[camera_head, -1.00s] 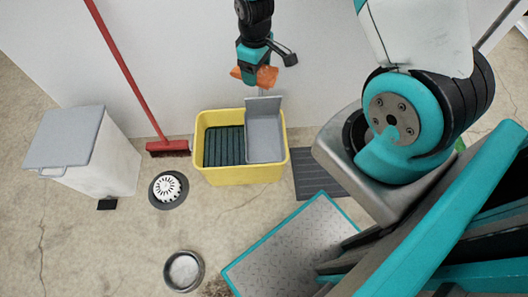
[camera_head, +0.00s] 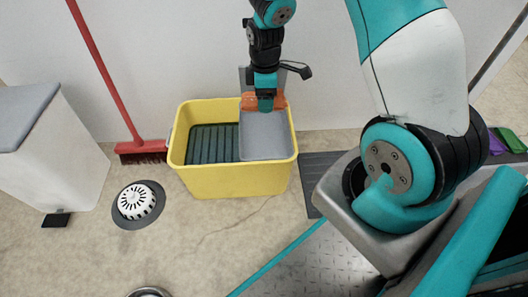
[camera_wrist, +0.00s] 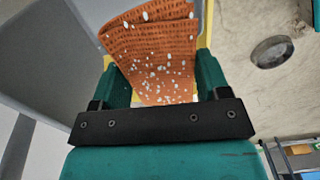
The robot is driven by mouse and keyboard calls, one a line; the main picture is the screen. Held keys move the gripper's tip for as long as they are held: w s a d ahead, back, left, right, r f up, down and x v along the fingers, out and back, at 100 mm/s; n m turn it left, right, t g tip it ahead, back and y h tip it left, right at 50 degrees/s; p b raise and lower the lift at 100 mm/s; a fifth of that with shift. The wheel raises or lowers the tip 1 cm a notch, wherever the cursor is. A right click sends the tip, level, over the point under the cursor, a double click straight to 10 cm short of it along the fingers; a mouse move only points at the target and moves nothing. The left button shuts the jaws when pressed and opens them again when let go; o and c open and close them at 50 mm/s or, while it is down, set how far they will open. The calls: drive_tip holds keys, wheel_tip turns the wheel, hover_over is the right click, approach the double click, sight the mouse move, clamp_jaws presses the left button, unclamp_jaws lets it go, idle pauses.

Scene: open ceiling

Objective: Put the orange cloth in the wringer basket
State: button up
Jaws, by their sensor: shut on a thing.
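The orange cloth (camera_head: 279,101) is pinched in my gripper (camera_head: 265,106), with a bit showing on each side of the jaws. In the wrist view, the cloth (camera_wrist: 150,45) is a perforated orange sheet with pale specks between the two teal fingers. The grey wringer basket (camera_head: 265,138) sits in the right half of the yellow bucket (camera_head: 235,182). My gripper and the cloth are at the back part of the wringer basket, in front of its raised back plate. I cannot tell whether the cloth touches the basket.
A dark ribbed grid (camera_head: 212,144) fills the bucket's left half. A red broom (camera_head: 140,147) leans on the wall at left, beside a white bin (camera_head: 50,150). A round floor drain (camera_head: 138,203) lies in front. A dark mat (camera_head: 318,175) lies right of the bucket.

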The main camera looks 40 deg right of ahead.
sight(265, 151)
wheel_tip(265, 151, down, 2)
drive_tip(key=shift+d+f+b, duration=0.1)
drive_tip(key=shift+b, duration=0.45)
wheel_tip(265, 151, down, 20)
drive_tip(key=b, duration=1.1)
drive_tip(key=shift+b, duration=0.3)
drive_tip(key=shift+r, duration=0.25)
drive_tip(key=o, duration=1)
drive_tip(key=shift+f, duration=0.15)
